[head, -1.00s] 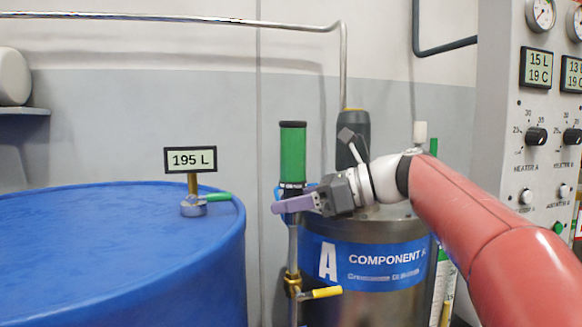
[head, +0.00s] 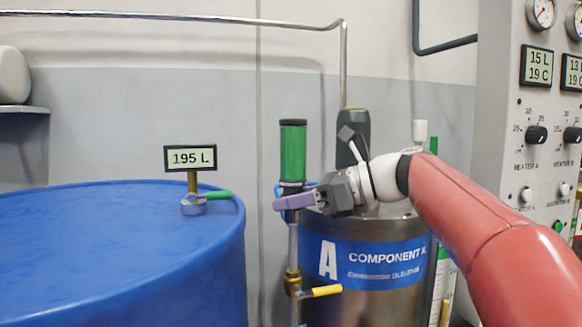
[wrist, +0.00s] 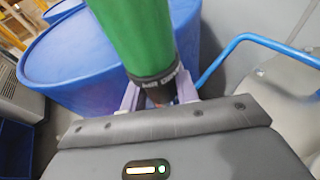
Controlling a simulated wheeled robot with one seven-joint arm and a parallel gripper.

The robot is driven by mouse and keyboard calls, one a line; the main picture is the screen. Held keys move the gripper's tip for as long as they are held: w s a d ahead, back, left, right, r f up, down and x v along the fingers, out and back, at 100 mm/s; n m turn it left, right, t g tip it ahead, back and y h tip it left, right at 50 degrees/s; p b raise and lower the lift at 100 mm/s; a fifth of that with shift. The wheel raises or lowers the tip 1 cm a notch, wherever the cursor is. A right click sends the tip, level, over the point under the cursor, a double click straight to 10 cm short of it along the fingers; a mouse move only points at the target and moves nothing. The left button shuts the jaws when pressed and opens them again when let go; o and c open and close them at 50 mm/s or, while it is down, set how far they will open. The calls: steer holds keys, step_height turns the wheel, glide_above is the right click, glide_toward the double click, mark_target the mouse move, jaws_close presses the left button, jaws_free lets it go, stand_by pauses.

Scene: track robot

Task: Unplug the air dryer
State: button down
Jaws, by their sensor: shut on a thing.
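The air dryer (head: 293,150) is an upright green cylinder with a black top cap and a black lower collar. It stands above a vertical steel pipe (head: 293,250). My gripper (head: 294,202) reaches in from the right, its purple fingers shut around the dryer's lower end. The wrist view shows the green body (wrist: 135,35) and its lettered black collar between the two fingers (wrist: 160,93). The fingers hide the joint between dryer and pipe, so I cannot tell whether they are still connected.
A large blue drum (head: 110,245) with a 195 L display (head: 191,158) stands at left. A steel Component A tank (head: 385,285) stands behind the pipe. A yellow-handled valve (head: 320,291) sits low on the pipe. A control panel (head: 510,120) is at right. A blue hose (wrist: 225,55) runs beside the gripper.

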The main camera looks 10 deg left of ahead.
mark_target(293, 173)
steer(key=shift+r, duration=0.4)
steer(key=shift+r, duration=1.95)
